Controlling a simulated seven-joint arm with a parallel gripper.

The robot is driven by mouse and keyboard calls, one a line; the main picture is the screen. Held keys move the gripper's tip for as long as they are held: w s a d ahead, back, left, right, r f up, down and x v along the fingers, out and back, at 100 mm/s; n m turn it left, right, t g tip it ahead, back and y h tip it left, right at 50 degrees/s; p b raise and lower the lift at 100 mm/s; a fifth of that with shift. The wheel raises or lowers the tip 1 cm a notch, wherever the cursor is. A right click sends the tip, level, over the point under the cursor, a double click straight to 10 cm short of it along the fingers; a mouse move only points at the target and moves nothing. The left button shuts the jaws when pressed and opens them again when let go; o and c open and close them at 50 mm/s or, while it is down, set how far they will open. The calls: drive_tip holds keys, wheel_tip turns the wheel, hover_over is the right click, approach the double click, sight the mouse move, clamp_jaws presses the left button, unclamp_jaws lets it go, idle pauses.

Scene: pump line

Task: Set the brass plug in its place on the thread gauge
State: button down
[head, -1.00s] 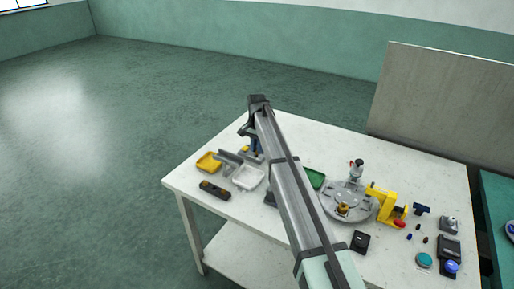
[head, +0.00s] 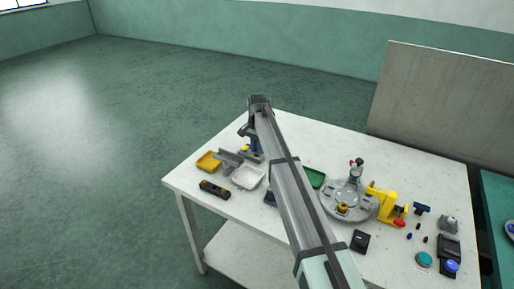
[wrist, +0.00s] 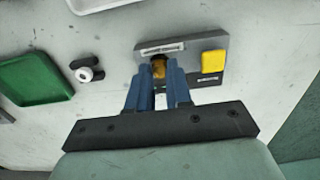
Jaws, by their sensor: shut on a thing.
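In the wrist view my gripper (wrist: 159,80) has its two blue fingers close together, shut on the brass plug (wrist: 159,66). The plug shows as a small orange-brown piece between the fingertips. The thread gauge appears to be the grey block (wrist: 208,44) with a pale label strip and a yellow square pad (wrist: 213,61). The plug is over the block's left part; I cannot tell whether it touches. In the head view my gripper (head: 256,150) is at the far left part of the table, and my arm hides part of the block.
A green tray (wrist: 35,80) and a dark piece with a white round top (wrist: 85,74) lie left in the wrist view. In the head view, a yellow tray (head: 208,161), white tray (head: 262,180), round grey fixture (head: 330,205) and yellow press (head: 388,205) stand on the white table.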

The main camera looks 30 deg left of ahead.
idle(0.9)
drive_tip(key=c, duration=1)
unclamp_jaws()
drive_tip(key=shift+f, duration=0.1)
drive_tip(key=shift+o, duration=0.2)
drive_tip(key=shift+r, duration=3.05)
